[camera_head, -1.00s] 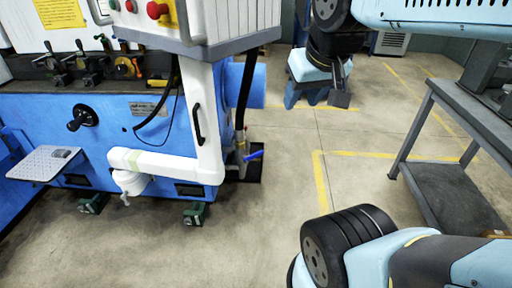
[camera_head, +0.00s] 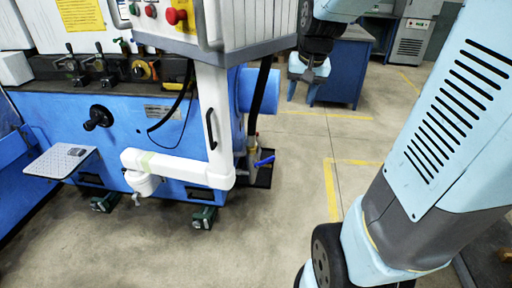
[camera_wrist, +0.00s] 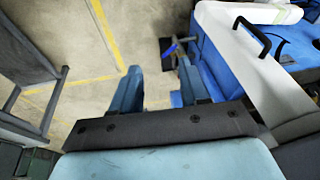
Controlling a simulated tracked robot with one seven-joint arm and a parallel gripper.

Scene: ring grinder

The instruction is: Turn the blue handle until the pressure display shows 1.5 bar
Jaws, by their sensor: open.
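The blue handle (camera_head: 264,162) sits on a small valve at the foot of a vertical pipe, beside the blue machine's right end. In the wrist view the blue handle (camera_wrist: 171,49) shows beyond the fingertips, roughly between them. My gripper (camera_head: 302,94) hangs in the air above and to the right of the handle in the head view. In the wrist view my gripper (camera_wrist: 158,67) has its two blue fingers apart with nothing between them. It is not touching the handle. I cannot make out a pressure display in either view.
The blue grinder (camera_head: 60,120) fills the left, with a white pipe arm (camera_head: 180,168) and black grip close to the valve. A grey control box (camera_head: 245,28) overhangs above. A grey table (camera_wrist: 25,65) stands at left in the wrist view. Floor right of the valve is clear.

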